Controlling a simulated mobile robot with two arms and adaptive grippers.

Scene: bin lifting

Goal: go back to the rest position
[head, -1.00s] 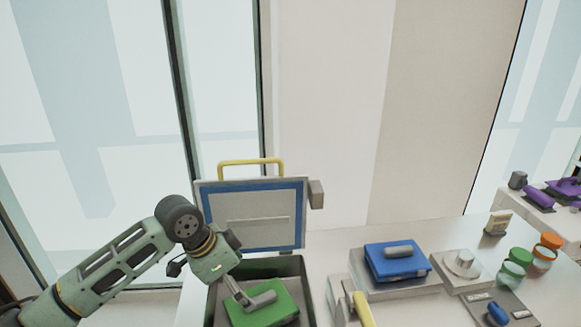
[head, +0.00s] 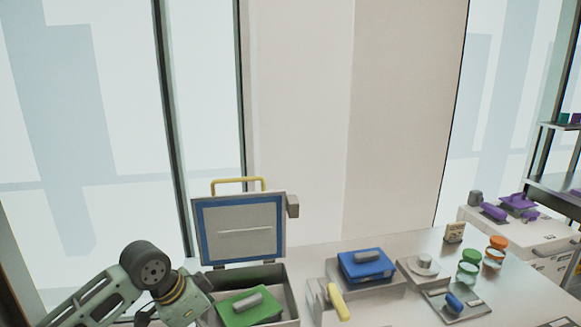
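My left arm comes in from the lower left, and its wrist (head: 182,300) is beside the left wall of the open bin. The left gripper's fingers are hidden below the picture edge. A grey bin (head: 290,304) stands on the table with its blue-edged lid (head: 240,247) raised upright and a yellow handle (head: 238,181) on top. A green block with a grey grip (head: 250,308) lies inside the bin, clear of my arm. My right gripper is not in view.
A blue block (head: 366,264) sits on a grey stand. A yellow handle (head: 338,302), a round dial plate (head: 424,266), green and orange lidded jars (head: 469,264) and a tray (head: 468,306) with a blue piece stand on the table. Purple items (head: 516,202) lie farther right.

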